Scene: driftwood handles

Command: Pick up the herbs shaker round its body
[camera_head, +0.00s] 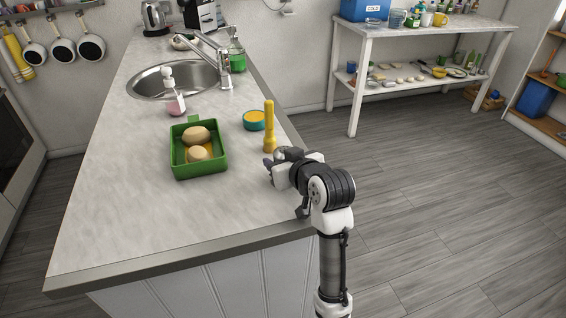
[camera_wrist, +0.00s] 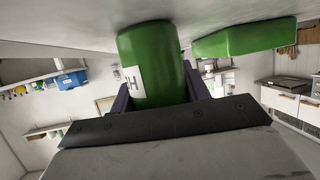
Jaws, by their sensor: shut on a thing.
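The herbs shaker (camera_wrist: 158,62) is a green cylinder with a white label marked H, seen large in the wrist view. My gripper (camera_wrist: 158,92) is shut round its body, a dark finger on each side. In the head view my gripper (camera_head: 270,172) is low over the right edge of the counter, and the shaker cannot be made out there. Whether the shaker touches the counter is not clear.
A green tray (camera_head: 199,175) with two potato-like things stands left of my gripper; it also shows in the wrist view (camera_wrist: 245,40). A yellow mill-shaped thing (camera_head: 269,130) and a teal bowl (camera_head: 254,120) stand close behind. The front counter (camera_head: 150,230) is clear.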

